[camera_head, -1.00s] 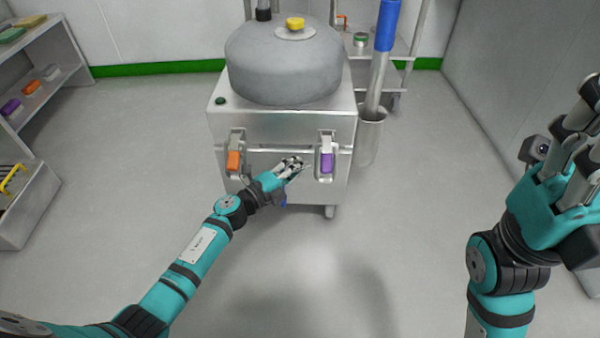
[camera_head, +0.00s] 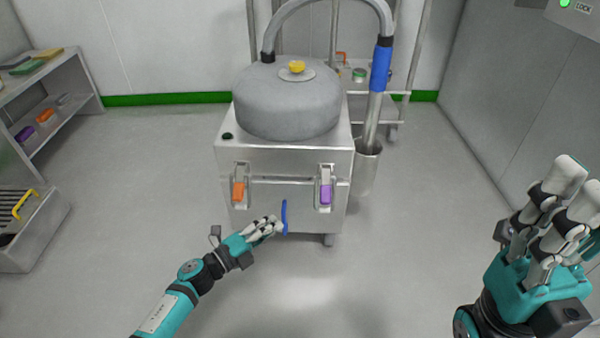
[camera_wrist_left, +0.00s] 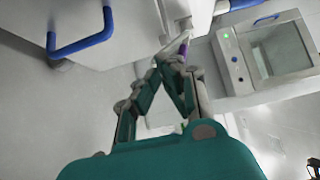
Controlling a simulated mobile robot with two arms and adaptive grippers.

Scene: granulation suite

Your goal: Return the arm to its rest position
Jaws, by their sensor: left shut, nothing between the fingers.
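My left gripper (camera_head: 274,226) reaches in from the lower left in the head view, in front of the lower part of the metal machine (camera_head: 262,208). Its fingers are shut with nothing between them, and they show close up in the left wrist view (camera_wrist_left: 180,42). In the head view its fingertips overlap the lower end of a blue handle (camera_head: 284,212) on the machine's front; I cannot tell whether they touch. My right gripper (camera_head: 578,200) is raised at the right edge of the head view, with its fingers pointing up. Whether it is open is unclear.
The machine has a grey dome (camera_head: 288,105), an orange latch (camera_head: 239,192) and a purple latch (camera_head: 326,194). A blue-gripped hose wand (camera_head: 381,68) stands in a holder at its right. Shelves (camera_head: 60,95) and a bin (camera_head: 40,240) are at the left.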

